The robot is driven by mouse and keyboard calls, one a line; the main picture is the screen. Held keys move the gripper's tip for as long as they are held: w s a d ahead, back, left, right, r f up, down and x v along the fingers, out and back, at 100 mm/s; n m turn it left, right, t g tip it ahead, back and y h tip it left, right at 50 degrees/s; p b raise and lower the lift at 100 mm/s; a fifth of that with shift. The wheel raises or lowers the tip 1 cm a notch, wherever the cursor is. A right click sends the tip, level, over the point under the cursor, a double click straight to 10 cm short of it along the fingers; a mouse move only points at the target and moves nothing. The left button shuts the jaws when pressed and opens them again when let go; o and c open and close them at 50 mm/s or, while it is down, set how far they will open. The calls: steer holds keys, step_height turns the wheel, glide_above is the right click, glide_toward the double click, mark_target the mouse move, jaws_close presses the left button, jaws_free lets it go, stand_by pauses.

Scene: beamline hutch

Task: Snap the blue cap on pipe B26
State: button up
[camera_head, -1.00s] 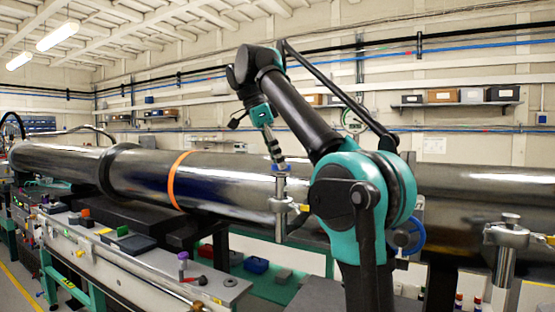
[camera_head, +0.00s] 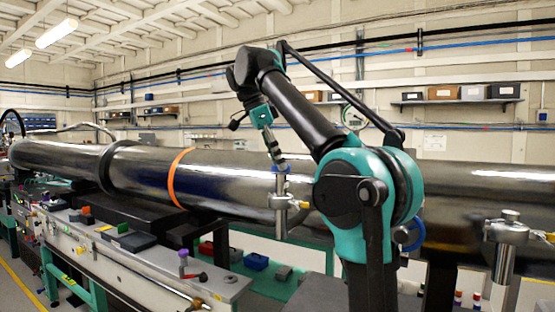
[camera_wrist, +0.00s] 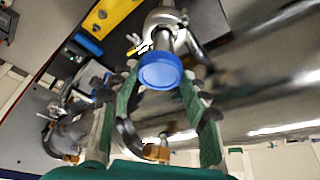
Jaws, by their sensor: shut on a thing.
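The blue cap (camera_wrist: 160,72) sits between the fingers of my gripper (camera_wrist: 160,80) in the wrist view, its round blue face toward the camera. My gripper is shut on it. A metal pipe (camera_wrist: 163,40) lies directly behind the cap, in line with it; whether the cap is fully seated cannot be told. In the head view, my gripper (camera_head: 277,157) points down at the top of an upright metal pipe (camera_head: 281,222) held in a clamp (camera_head: 284,202). A little blue shows at the pipe's top. No B26 label is readable.
A large steel tube (camera_head: 230,185) with an orange band (camera_head: 175,178) runs behind the upright pipe. A bench (camera_head: 200,286) at lower left holds a purple-capped piece (camera_head: 183,254) and small tools. Another clamped pipe (camera_head: 505,262) stands at right.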

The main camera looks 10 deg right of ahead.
steer(key=o, duration=0.8)
steer(key=shift+o, duration=0.2)
steer(key=v, duration=0.7)
steer(key=shift+r, duration=0.2)
steer(key=shift+a, duration=0.1)
